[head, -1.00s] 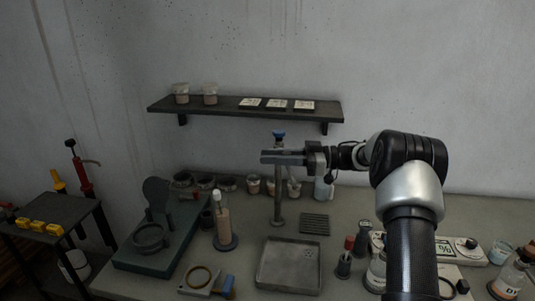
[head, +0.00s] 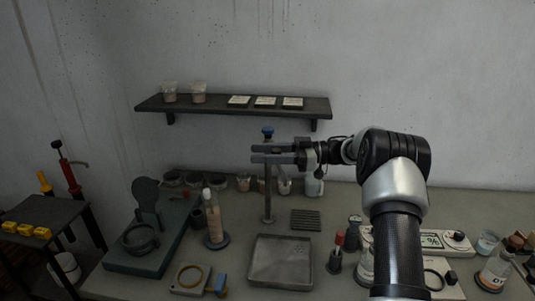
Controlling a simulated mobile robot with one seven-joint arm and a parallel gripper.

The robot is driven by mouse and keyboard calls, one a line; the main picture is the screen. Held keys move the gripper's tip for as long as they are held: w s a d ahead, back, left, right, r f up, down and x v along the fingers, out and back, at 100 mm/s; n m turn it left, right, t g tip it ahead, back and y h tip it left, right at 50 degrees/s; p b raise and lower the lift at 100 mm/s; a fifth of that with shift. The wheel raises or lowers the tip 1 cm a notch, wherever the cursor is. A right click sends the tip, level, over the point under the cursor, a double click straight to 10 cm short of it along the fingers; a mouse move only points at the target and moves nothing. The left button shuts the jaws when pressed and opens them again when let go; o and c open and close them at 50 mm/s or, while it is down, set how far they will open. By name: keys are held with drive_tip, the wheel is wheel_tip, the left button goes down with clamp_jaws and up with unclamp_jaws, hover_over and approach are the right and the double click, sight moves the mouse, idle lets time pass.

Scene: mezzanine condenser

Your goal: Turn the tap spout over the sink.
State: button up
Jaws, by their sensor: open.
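The tap is a thin upright metal post (head: 268,195) with a blue knob (head: 268,131) on top, behind the sink. The sink is a shallow square grey metal basin (head: 252,265) with small drain holes, at the front middle of the bench. My gripper (head: 265,153) is open, its two fingers pointing left, one above the other in the picture. They cross the upper post just below the knob. I cannot tell whether the post is between the fingers or behind them, or whether they touch. The spout is not clearly visible; the fingers may hide it.
A ribbed grey mat (head: 306,220) lies right of the post. A bottle on a blue base (head: 215,225) stands left. Jars (head: 243,183) line the back, below a wall shelf (head: 220,105). A red-topped bottle (head: 336,252) stands right of the sink.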

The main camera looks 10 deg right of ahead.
drive_tip(key=s+d+b, duration=0.2)
drive_tip(key=d, duration=1.5)
drive_tip(key=shift+d, duration=0.15)
drive_tip(key=w+a+r+m+t+h, duration=0.1)
drive_tip(key=w+a+r+m+t, duration=0.15)
drive_tip(key=w+r+t, duration=0.55)
drive_tip(key=w+a+r+m+t+h, duration=0.1)
drive_tip(key=w+a+r+t+h, duration=0.15)
drive_tip(key=r, duration=1.05)
wheel_tip(320, 180, up, 11)
drive_tip(key=s+d+m+t+h, duration=0.2)
drive_tip(key=m+t+h, duration=0.55)
drive_tip(key=h, duration=0.25)
drive_tip(key=s+a+f+m+g+h, duration=0.1)
drive_tip(key=s+a+f+m+g, duration=0.1)
drive_tip(key=s+f, duration=0.7)
drive_tip(key=s+a+f+m+g+h, duration=0.2)
drive_tip(key=s+a+f+g, duration=0.2)
drive_tip(key=s, duration=1.7)
drive_tip(key=s+a+f+m+g+h+p, duration=0.1)
drive_tip(key=s+a+f+g, duration=0.2)
drive_tip(key=s+f+g, duration=0.5)
drive_tip(key=s+f, duration=0.7)
drive_tip(key=f, duration=0.1)
drive_tip(key=shift+a+f+m, duration=0.15)
drive_tip(key=shift+f+m, duration=0.05)
drive_tip(key=shift+m, duration=0.2)
